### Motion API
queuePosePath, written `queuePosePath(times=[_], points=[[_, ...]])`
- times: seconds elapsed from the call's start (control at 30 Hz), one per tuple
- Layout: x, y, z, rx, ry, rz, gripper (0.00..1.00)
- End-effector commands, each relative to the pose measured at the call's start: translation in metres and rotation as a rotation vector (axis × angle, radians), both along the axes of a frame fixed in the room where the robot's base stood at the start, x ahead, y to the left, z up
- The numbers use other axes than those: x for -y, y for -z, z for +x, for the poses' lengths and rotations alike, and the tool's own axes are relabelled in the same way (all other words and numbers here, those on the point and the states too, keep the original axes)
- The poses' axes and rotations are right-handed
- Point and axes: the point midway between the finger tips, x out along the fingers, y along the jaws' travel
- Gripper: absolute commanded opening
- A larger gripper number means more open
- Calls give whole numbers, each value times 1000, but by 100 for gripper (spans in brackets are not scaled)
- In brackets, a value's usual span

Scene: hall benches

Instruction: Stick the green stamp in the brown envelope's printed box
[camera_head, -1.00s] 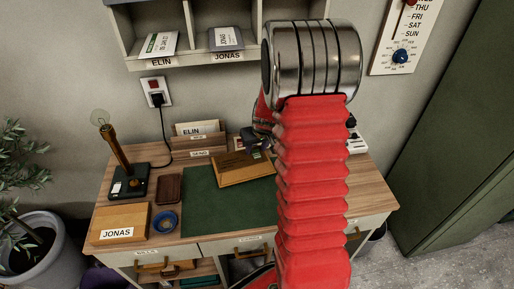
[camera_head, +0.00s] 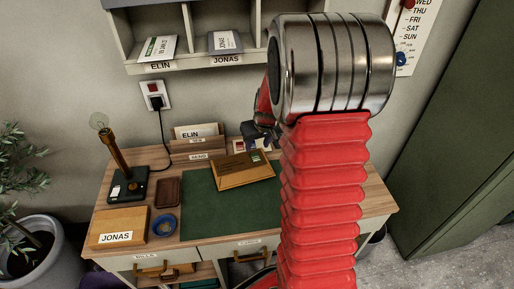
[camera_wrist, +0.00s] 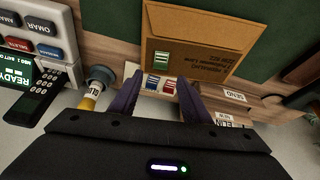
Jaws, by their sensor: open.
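The green stamp (camera_wrist: 161,60) lies on the envelope's corner nearest my gripper; in the head view the stamp (camera_head: 256,157) is at the upper right corner. No separate printed box outline shows around it. My gripper (camera_wrist: 159,82) is open and empty, its two dark fingers apart, just off the envelope's edge. In the head view my gripper (camera_head: 264,133) is partly hidden by my arm.
A card with blue and red stamps (camera_wrist: 151,84) lies below the fingers. A SEND rack (camera_head: 200,158), a glue bottle (camera_wrist: 94,86) and a button panel (camera_wrist: 35,40) stand nearby. The green mat (camera_head: 215,215) is clear in front of the envelope.

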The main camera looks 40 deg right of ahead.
Motion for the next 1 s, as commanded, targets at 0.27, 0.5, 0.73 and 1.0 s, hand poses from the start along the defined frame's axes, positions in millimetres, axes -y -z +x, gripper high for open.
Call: queuePosePath(times=[0.27, 0.5, 0.73, 1.0], points=[[-3, -35, -13, 4, 0, -2, 43], [-7, -60, -24, 2, 1, -1, 43], [-8, -69, -28, 0, 2, 1, 43], [-8, -68, -28, 0, 2, 1, 43]])
